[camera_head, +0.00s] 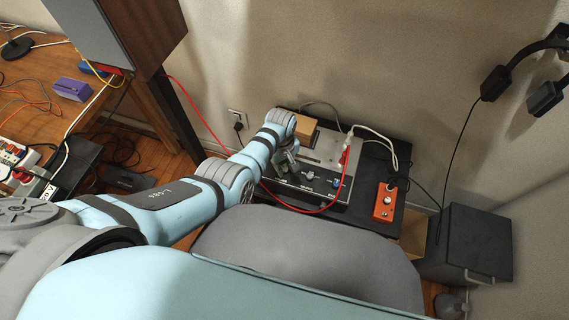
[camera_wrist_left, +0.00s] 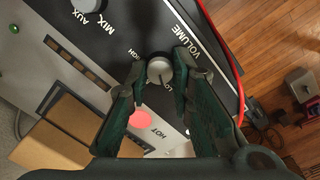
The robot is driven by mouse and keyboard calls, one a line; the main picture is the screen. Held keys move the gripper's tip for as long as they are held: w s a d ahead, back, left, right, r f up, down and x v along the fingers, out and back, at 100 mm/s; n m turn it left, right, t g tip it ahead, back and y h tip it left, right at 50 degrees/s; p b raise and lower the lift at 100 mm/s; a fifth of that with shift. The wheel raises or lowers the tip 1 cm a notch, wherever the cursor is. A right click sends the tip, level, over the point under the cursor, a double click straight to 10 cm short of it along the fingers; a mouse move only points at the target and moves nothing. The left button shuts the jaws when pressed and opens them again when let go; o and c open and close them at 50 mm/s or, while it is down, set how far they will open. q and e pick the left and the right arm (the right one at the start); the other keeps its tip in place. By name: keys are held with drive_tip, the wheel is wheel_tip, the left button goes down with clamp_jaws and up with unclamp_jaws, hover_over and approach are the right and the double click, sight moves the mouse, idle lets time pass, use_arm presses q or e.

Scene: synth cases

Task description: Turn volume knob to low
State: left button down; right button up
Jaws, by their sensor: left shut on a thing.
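The volume knob (camera_wrist_left: 160,69) is a round silver-grey knob on a dark panel strip (camera_wrist_left: 207,31) in the left wrist view. The word VOLUME is printed beside it, HIGH on one side and a partly hidden LOW on the other. A thin dark line on its face seems to point toward the LOW side. My left gripper (camera_wrist_left: 161,73) has its two green-padded fingers shut on the knob from both sides. In the head view my left gripper (camera_head: 285,158) is over the grey synth case (camera_head: 325,152), and its hand hides the knob. My right gripper is not seen.
A red cable (camera_wrist_left: 222,45) runs close beside the panel. A MIX/AUX knob (camera_wrist_left: 95,5) and a cardboard-coloured box (camera_wrist_left: 75,118) are near the gripper. An orange box (camera_head: 385,203) stands right of the synth on the black table (camera_head: 392,155). A black cabinet (camera_head: 468,243) stands further right.

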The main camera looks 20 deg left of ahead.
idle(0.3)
use_arm(q)
drive_tip(key=c, duration=1.4)
unclamp_jaws()
drive_tip(key=r, duration=1.2)
drive_tip(key=shift+s+a, duration=0.1)
drive_tip(key=shift+a, duration=0.1)
drive_tip(key=shift+s, duration=0.1)
